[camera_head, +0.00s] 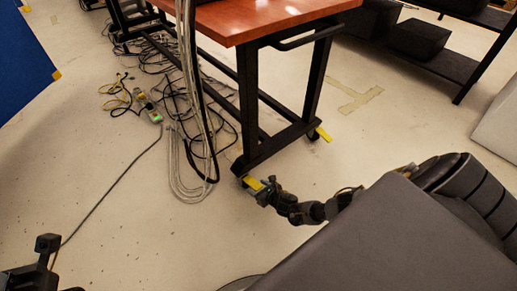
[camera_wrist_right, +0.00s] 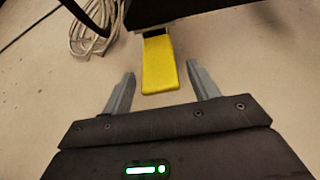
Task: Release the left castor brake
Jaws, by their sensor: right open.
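The left castor brake is a yellow tab (camera_head: 252,183) at the foot of the near left table leg, by a black castor (camera_head: 238,167). In the right wrist view the yellow tab (camera_wrist_right: 160,66) points toward me, with its outer end between the fingers. My right gripper (camera_head: 264,190) is open, low at the floor beside the tab. In the wrist view its two grey fingers (camera_wrist_right: 161,70) stand on either side of the tab, with gaps on both sides. Part of my left gripper (camera_head: 45,250) shows at the lower left, far from the brake; its jaw state is unclear.
The wooden-topped table (camera_head: 262,18) stands on a black frame. Another yellow tab (camera_head: 323,134) is at its right castor. Hanging cables (camera_head: 190,110) and tangled leads lie left of the leg. A black shelf (camera_head: 450,62) stands at the back right. The floor in front is mostly clear.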

